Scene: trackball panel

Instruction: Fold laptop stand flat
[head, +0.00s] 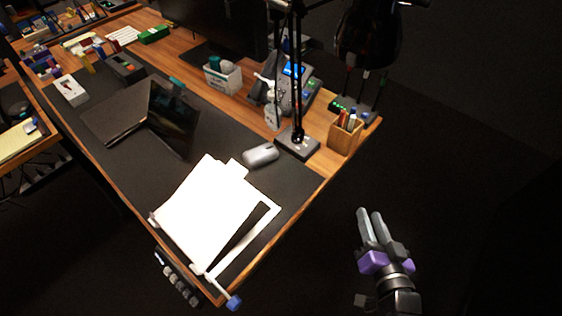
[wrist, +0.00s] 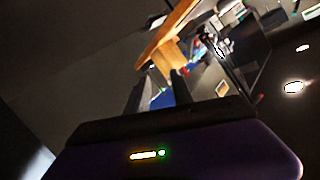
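No part is clearly recognisable as a laptop stand. A dark, open, laptop-shaped object (head: 115,112) sits on the black desk mat in the head view, with its upright panel (head: 172,118) raised at an angle. Whether this is the stand or a laptop, I cannot tell. A bright white sheet-like stack (head: 205,208) lies at the near end of the mat, with a pale bar ending in a blue knob (head: 234,302) at the desk edge. My gripper (head: 370,211) is open and empty, off the desk to the right. Its fingers also show in the wrist view (wrist: 160,78).
A grey mouse (head: 261,155), a lamp base (head: 297,143) and a wooden pen cup (head: 345,133) stand near the desk's right end. The lamp's thin arm rises above the desk. Dark free space surrounds my gripper.

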